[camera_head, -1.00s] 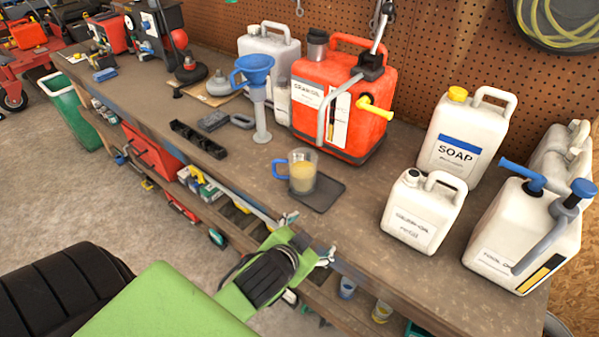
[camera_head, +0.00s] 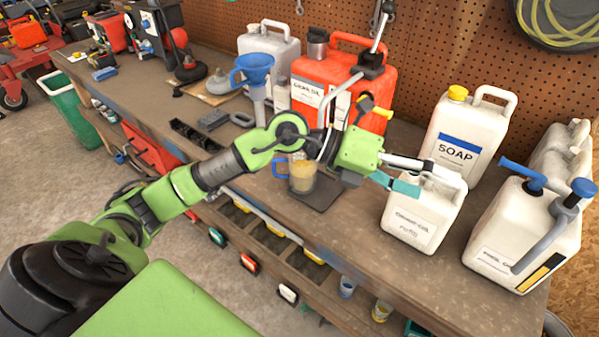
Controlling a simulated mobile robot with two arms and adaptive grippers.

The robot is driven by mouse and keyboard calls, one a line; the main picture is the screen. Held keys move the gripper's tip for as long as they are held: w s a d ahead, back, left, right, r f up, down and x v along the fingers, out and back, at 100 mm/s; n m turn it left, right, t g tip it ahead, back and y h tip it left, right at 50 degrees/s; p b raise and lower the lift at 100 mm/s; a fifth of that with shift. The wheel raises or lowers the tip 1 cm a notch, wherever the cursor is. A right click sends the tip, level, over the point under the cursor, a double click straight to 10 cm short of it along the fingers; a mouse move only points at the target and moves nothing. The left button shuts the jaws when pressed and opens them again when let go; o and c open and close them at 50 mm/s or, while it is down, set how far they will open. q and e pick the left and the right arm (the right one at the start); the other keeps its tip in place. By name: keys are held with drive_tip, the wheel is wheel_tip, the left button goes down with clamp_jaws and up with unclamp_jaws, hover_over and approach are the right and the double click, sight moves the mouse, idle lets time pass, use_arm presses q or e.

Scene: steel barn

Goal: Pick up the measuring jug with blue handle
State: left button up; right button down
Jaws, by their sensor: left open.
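The measuring jug (camera_head: 303,182) is clear, with yellowish liquid in it and a blue handle (camera_head: 279,167) on its left side. It stands upright on a dark mat (camera_head: 326,194) on the workbench; my left arm covers its upper part. My left gripper (camera_head: 422,178) is open and empty. It is to the right of the jug, pointing right, in front of the small white jug (camera_head: 408,222). Whether it touches that white jug I cannot tell. My right gripper is not in view.
A red canister (camera_head: 375,95) stands behind my arm. A white SOAP jug (camera_head: 455,150) and a larger white can (camera_head: 515,245) stand at the right. The bench's front right (camera_head: 455,300) is clear.

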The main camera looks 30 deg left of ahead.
use_arm(q)
drive_tip(key=w+a+f+y, duration=0.2)
drive_tip(key=a+f+y, duration=0.1)
drive_tip(key=a, duration=0.3)
drive_tip(key=w+a+f+y, duration=0.1)
drive_tip(key=a+f+y, duration=0.1)
drive_tip(key=a+y, duration=0.3)
drive_tip(key=n+g+y+p, duration=0.1)
drive_tip(key=n+y+p, duration=0.15)
drive_tip(key=y, duration=0.35)
hover_over(296, 168)
drive_tip(key=shift+n, duration=0.25)
drive_tip(key=f, duration=0.6)
drive_tip(key=shift+w+a+f, duration=0.1)
drive_tip(key=shift+w+f, duration=0.05)
drive_tip(key=shift+w, duration=0.05)
drive_tip(key=p+x, duration=0.2)
drive_tip(key=x, duration=0.4)
drive_tip(key=shift+w, duration=0.45)
drive_tip(key=c, duration=2)
